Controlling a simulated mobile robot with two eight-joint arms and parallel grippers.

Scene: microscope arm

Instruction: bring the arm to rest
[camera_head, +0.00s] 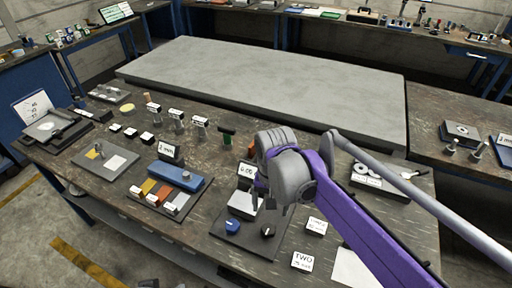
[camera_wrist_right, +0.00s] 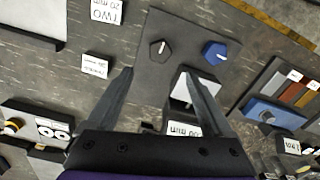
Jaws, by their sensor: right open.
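My right arm is purple and grey and comes in from the lower right of the head view. Its wrist hangs over the bench, and its gripper (camera_head: 262,197) points down above a dark board (camera_head: 225,248), mostly hidden by the wrist. In the right wrist view the gripper (camera_wrist_right: 157,72) has its two dark fingers wide apart with nothing held between them. Beyond the fingertips lie a black knob (camera_wrist_right: 160,50) and a blue knob (camera_wrist_right: 214,52) on the board. A white-topped block (camera_wrist_right: 196,88) stands near the right-hand finger. My left gripper is not in view.
White cards (camera_head: 302,261) stand right of the board. Several small posts (camera_head: 178,121) stand behind. A large grey slab (camera_head: 270,80) with a clear top lies at the back.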

